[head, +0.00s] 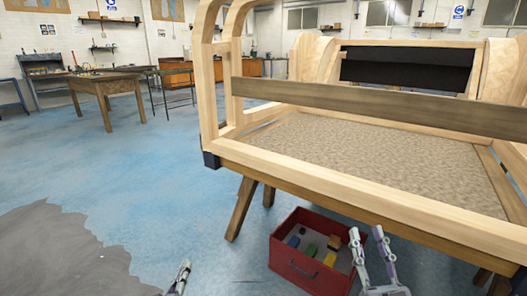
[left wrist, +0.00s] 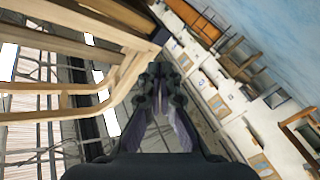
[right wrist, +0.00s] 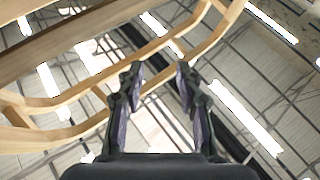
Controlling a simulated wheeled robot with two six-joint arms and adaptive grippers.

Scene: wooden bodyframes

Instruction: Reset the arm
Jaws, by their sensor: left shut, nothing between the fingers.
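My left gripper (head: 184,268) shows at the bottom edge of the head view, left of centre, over the blue floor. In the left wrist view its fingers (left wrist: 160,75) meet at the tips with nothing between them. My right gripper (head: 367,238) points up at the lower right of the head view, in front of the red box's right side. In the right wrist view its fingers (right wrist: 158,72) stand apart and the space between them is empty. Most of both arms lies outside the head view.
A wooden bodyframe (head: 300,178) rests on trestle legs at the right, close above my right gripper. A red box (head: 305,272) with several coloured blocks stands on the floor below it. A wooden table (head: 108,84) stands far left. The floor at left is clear.

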